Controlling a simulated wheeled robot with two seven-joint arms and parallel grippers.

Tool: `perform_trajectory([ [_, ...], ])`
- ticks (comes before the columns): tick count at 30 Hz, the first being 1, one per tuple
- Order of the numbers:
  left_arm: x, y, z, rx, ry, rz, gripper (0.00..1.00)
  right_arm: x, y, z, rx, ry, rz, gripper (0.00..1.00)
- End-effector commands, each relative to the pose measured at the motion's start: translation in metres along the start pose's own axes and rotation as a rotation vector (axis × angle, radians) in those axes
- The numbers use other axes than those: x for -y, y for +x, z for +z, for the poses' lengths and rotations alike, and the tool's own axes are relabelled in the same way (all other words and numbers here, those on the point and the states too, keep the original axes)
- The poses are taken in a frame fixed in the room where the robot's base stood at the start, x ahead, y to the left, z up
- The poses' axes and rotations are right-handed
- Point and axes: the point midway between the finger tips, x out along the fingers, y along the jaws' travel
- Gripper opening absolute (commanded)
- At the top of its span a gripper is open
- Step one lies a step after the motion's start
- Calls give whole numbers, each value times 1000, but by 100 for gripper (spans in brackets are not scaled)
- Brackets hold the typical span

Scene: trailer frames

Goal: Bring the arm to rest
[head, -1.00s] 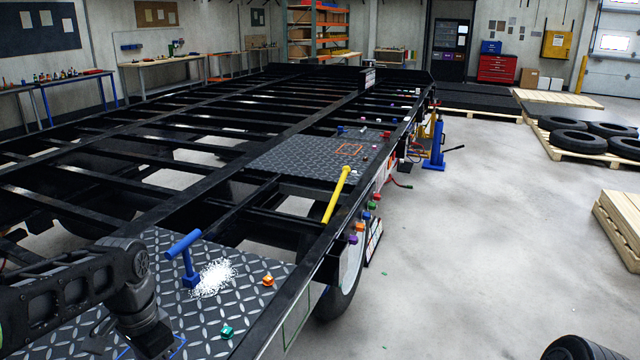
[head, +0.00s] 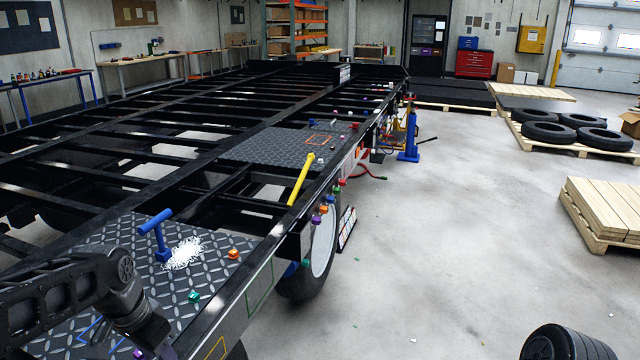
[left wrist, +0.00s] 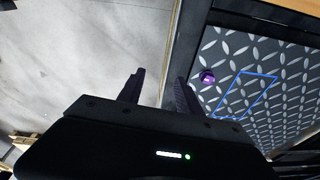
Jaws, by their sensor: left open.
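My left arm (head: 70,295) comes in from the lower left of the head view, over the near diamond-plate deck (head: 215,262) of the trailer. Its gripper is outside the head view. In the left wrist view my left gripper (left wrist: 160,88) is open with nothing between its two dark fingers. Beyond the fingers lie pale floor and the dark trailer edge. A purple piece (left wrist: 207,76) and a blue outline (left wrist: 245,97) are on the deck to the right of the fingers, apart from them. My right gripper is not in view.
On the near deck are a blue T-handled tool (head: 158,235), white scraps (head: 184,253), an orange piece (head: 233,254) and a green piece (head: 194,296). A yellow bar (head: 301,180) leans farther along. Pallets with tires (head: 577,130) and boards (head: 605,208) stand right. The floor between is mostly clear.

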Motion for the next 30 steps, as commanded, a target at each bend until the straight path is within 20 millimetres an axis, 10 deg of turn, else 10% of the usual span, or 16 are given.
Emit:
perform_trajectory([
  [8,-25,51,-47,-188,-121,26,42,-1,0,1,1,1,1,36],
  [14,-90,148,-60,-283,-295,132,42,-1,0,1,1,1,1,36],
  [21,-211,273,26,-191,-550,262,42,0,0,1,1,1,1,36],
  [30,-305,314,142,70,-573,345,42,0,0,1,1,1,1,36],
])
